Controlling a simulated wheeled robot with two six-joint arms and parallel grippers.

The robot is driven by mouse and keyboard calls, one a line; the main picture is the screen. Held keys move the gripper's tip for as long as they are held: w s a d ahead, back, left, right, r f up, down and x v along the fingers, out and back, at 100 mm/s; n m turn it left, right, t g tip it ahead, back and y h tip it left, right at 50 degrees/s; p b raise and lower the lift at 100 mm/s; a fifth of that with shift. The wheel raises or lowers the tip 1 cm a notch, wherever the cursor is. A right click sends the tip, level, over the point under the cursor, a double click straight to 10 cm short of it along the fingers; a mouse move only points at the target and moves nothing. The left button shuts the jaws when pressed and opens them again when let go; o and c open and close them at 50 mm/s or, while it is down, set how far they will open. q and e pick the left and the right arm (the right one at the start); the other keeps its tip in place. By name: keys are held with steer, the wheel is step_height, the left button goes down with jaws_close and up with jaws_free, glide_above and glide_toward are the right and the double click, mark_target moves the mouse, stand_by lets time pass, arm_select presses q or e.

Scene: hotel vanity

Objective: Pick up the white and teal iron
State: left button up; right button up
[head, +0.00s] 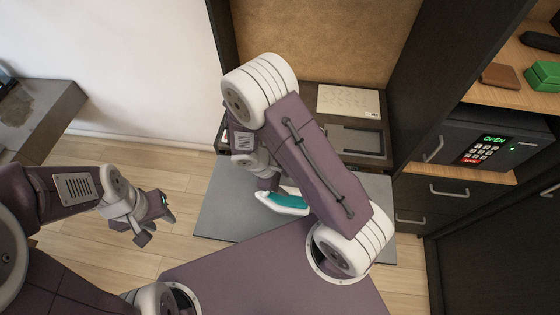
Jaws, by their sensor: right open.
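The white and teal iron (285,203) lies on a grey board or panel in the middle of the head view. Its right end is hidden behind my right arm. My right gripper (268,184) is just above the iron's left part, partly hidden by my arm. It is open, and I cannot tell whether its fingers touch or straddle the iron. My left gripper (156,228) is to the left, over the wooden floor, well apart from the iron. It looks open and empty.
The grey board (222,205) extends around the iron. Behind it stands a dark cabinet niche with a luggage-style shelf (362,141) and a paper card (348,100). A safe (470,142) showing "OPEN" and drawers (449,190) are at right. A grey bench (45,110) is at far left.

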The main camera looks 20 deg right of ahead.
mark_target(286, 188)
steer(key=shift+w+a+r, duration=0.1)
steer(key=shift+w, duration=0.15)
steer(key=f, duration=0.1)
steer(key=s+f, duration=0.1)
steer(key=f, duration=0.1)
steer(key=shift+d+f, duration=0.2)
steer(key=x, duration=0.3)
steer(key=shift+s+d+f+p, duration=0.15)
steer(key=shift+s+f+p, duration=0.1)
steer(key=shift+f+p, duration=0.15)
steer(key=shift+f, duration=0.35)
steer(key=shift+w+d+f, duration=0.1)
steer(key=shift+w+d, duration=0.05)
steer(key=shift+c, duration=1)
jaws_close()
arm_select(q)
steer(key=shift+s+a+r, duration=0.35)
steer(key=shift+a, duration=0.15)
steer(key=shift+s+a+r, duration=0.3)
steer(key=shift+a, duration=0.2)
